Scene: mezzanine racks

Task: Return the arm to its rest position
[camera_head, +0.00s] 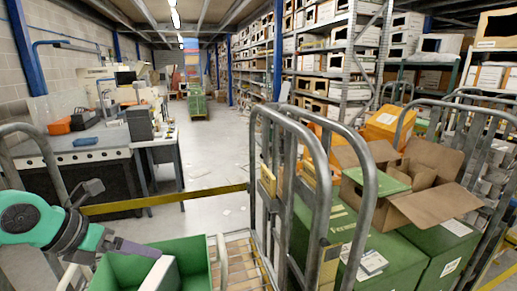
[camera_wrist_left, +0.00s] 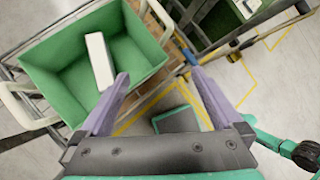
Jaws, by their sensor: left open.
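My left arm comes in from the left in the head view, with a teal and dark grey wrist. My left gripper (camera_head: 130,249) is over the near left side of a green bin (camera_head: 192,252). In the left wrist view its two purple-grey fingers (camera_wrist_left: 158,85) are spread apart with nothing between them. The green bin (camera_wrist_left: 50,62) lies beyond the left finger. A white box (camera_wrist_left: 99,62) stands tilted inside the bin; it also shows in the head view (camera_head: 161,274). My right gripper is not in view.
A roll cage (camera_head: 322,190) with metal rails stands on the right, holding green crates (camera_head: 400,255) and an open cardboard box (camera_head: 428,190). A yellow bar (camera_head: 165,199) crosses ahead. A workbench (camera_head: 85,152) stands at left. The aisle floor (camera_head: 205,150) is mostly clear.

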